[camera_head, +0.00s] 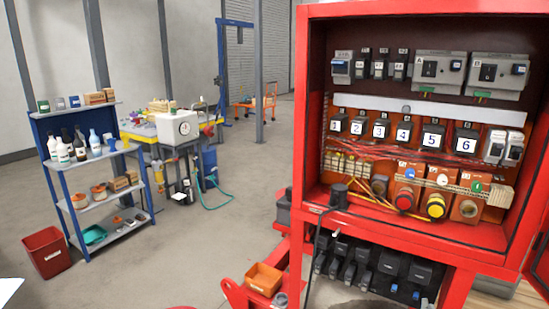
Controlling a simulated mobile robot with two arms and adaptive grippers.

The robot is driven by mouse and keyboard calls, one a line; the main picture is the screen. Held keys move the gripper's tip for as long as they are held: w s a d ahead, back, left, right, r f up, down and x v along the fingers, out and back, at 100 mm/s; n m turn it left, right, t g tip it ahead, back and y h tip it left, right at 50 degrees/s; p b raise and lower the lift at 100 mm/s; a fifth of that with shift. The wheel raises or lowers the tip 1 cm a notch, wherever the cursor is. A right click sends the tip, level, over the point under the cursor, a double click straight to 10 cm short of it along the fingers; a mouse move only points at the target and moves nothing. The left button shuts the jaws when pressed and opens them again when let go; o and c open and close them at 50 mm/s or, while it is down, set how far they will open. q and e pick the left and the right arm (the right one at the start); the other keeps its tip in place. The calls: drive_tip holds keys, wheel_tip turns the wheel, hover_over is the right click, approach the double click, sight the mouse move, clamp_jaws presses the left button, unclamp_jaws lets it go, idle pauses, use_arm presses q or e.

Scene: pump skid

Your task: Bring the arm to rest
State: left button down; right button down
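Neither my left gripper nor my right gripper shows in the head view, and I cannot tell whether they are open or shut. No arm can be made out clearly. A red electrical cabinet (318,95) stands open at the right. Inside it are numbered black modules (380,129), a red button (404,200) and a yellow button (436,206).
A blue shelf rack (52,180) with bottles and boxes stands at the left, beside a red bin (47,252). A workbench (150,135) stands behind it. An orange bin (264,279) sits low by the cabinet. The concrete floor (190,245) between is clear.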

drive_tip(key=s+a+f+n+g+y, duration=0.2)
drive_tip(key=s+a+f+g, duration=0.15)
drive_tip(key=s+f, duration=0.4)
drive_tip(key=s+a+f+n+g+y, duration=0.1)
drive_tip(key=s+a+f+g+y, duration=0.25)
drive_tip(key=s, duration=0.65)
drive_tip(key=s+a+f+n+g, duration=0.25)
drive_tip(key=s+a+f, duration=0.35)
drive_tip(key=s, duration=0.3)
wheel_tip(320, 180, down, 25)
drive_tip(key=g, duration=0.1)
drive_tip(key=s+d+f+g, duration=0.1)
drive_tip(key=s+d+f, duration=0.2)
drive_tip(key=s+f, duration=1.4)
drive_tip(key=shift+s+d+f, duration=0.15)
drive_tip(key=shift+d, duration=0.05)
drive_tip(key=shift+m+g, duration=0.25)
drive_tip(key=shift+s, duration=0.1)
